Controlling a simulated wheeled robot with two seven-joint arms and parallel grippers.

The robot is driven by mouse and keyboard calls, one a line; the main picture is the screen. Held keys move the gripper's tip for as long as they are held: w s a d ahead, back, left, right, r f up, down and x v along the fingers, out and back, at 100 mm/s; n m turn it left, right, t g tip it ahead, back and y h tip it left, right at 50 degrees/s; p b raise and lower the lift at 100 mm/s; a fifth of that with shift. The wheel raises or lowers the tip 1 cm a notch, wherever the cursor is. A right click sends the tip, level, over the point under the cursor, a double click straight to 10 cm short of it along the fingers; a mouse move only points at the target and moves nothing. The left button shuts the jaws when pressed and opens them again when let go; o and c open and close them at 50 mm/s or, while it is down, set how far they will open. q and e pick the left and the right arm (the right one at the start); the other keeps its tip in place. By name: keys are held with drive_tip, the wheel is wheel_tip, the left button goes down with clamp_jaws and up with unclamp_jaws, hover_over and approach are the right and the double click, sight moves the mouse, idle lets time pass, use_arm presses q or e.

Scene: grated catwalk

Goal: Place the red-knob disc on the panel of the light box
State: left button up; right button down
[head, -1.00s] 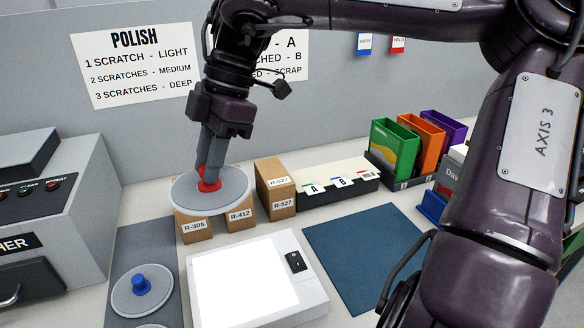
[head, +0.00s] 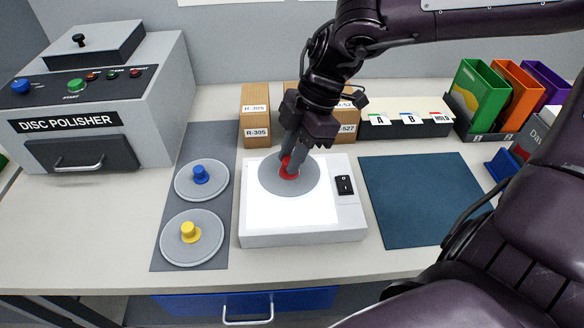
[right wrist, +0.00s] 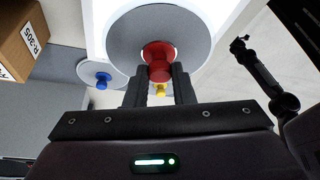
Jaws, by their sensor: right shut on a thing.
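The red-knob disc (head: 270,182) is a flat grey disc with a red knob. My right gripper (head: 290,166) is shut on its red knob. The disc is over the left and middle part of the light box's lit white panel (head: 310,212); I cannot tell whether it touches the panel or hangs just above. In the right wrist view the red knob (right wrist: 158,60) is between the two dark fingers, with the grey disc (right wrist: 125,38) beyond it. The light box (head: 300,238) has a black switch (head: 344,185) on its right.
A blue-knob disc (head: 201,185) and a yellow-knob disc (head: 190,242) lie on a grey mat (head: 215,138) left of the light box. Cardboard boxes (head: 255,115) stand behind it. A blue mat (head: 412,200) is clear on the right. A disc polisher (head: 75,125) stands at left.

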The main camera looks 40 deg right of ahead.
wheel_tip(320, 180, down, 4)
drive_tip(key=shift+f, duration=0.25)
drive_tip(key=shift+f, duration=0.2)
drive_tip(key=c, duration=1.2)
unclamp_jaws()
drive_tip(key=shift+c, duration=0.2)
drive_tip(key=shift+r, duration=0.1)
